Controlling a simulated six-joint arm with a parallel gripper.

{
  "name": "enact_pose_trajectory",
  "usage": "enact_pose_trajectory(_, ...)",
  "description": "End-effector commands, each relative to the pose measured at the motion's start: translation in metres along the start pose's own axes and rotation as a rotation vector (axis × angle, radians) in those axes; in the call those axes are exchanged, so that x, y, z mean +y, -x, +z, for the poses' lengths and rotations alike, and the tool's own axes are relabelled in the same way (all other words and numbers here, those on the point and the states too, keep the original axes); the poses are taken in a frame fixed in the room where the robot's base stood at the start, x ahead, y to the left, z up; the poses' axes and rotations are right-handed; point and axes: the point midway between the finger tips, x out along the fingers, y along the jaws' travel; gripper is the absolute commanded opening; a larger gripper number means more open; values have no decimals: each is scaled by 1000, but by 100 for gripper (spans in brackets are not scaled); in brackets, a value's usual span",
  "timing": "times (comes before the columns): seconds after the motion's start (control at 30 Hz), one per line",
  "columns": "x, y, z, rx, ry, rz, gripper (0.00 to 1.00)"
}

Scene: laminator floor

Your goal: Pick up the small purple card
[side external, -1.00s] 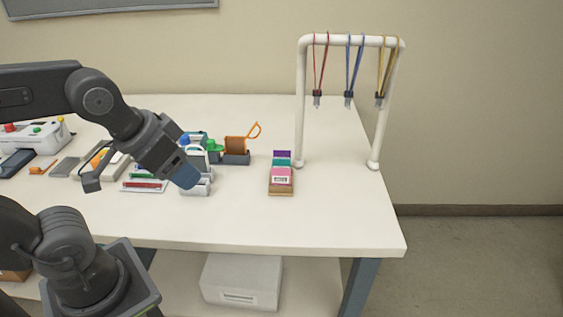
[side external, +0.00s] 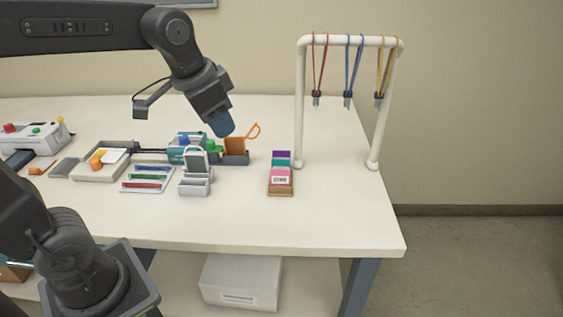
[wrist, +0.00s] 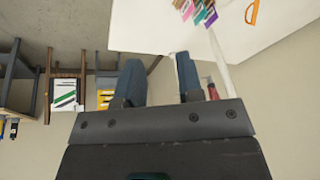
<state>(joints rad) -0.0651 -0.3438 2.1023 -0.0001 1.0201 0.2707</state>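The small purple card (side external: 282,154) stands at the back of a brown card holder (side external: 281,192), behind a teal card (side external: 281,162) and a pink card (side external: 281,174). In the wrist view, the purple card (wrist: 211,19) shows small at the top, past the fingertips. My gripper (side external: 222,126) is above the table, left of the holder and higher than it, apart from the cards. In the wrist view, the two blue fingers of my gripper (wrist: 158,75) are spread with nothing between them.
A white rack (side external: 302,100) with hanging red, blue and yellow lanyards stands right of the cards. An orange item (side external: 236,146) in a dark holder, a grey stand (side external: 196,184) and a pen tray (side external: 147,180) lie to the left. The table front is clear.

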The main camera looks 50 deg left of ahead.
Motion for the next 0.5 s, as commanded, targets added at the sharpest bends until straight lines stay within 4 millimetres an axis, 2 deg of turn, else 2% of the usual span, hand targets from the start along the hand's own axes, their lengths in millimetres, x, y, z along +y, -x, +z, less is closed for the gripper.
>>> enact_pose_trajectory(0.03,-10,-7,-19,-29,-31,3,34)
enact_pose_trajectory(0.1,-23,-15,-43,-61,-84,10,34)
enact_pose_trajectory(0.27,-54,-45,-92,-132,-203,35,34)
enact_pose_trajectory(0.37,-75,-71,-118,-175,-276,58,34)
enact_pose_trajectory(0.5,-104,-115,-146,-230,-378,98,34)
